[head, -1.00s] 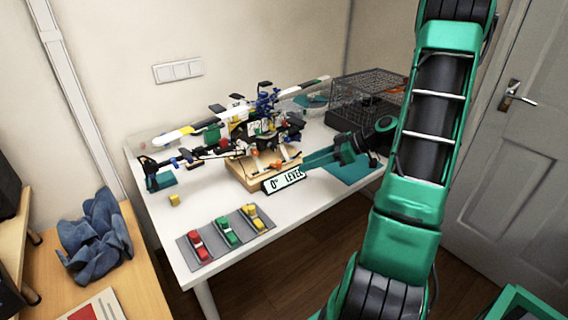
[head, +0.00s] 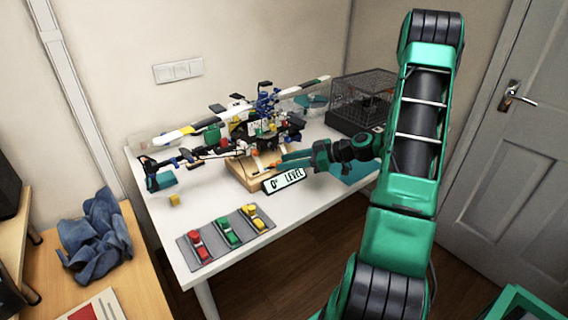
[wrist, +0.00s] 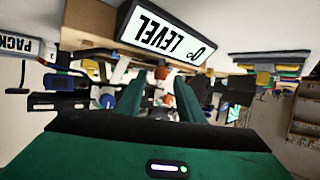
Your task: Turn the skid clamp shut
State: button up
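The model helicopter (head: 240,130) stands over a wooden block (head: 242,178) on the white table. Small orange parts show at the block's top, one of them (head: 272,167) by my fingertips; I take these for the skid clamp, but its turned position is too small to tell. My gripper (head: 281,160) reaches in from the right, its fingers above the block's right end. In the wrist view, the two teal fingers (wrist: 158,95) are apart, with orange parts (wrist: 162,73) showing beyond and between them. I cannot tell whether they touch anything.
The "0° LEVEL" sign (head: 284,180) stands close in front of the block, below my fingers. Red, green and yellow pieces sit on a grey tray (head: 217,246) at the front. A dark wire cage (head: 360,95) stands behind right. The table's front right is clear.

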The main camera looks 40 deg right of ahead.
jog(key=shift+w+a+f, duration=0.15)
jog(key=shift+w+a, duration=0.2)
grip_shut()
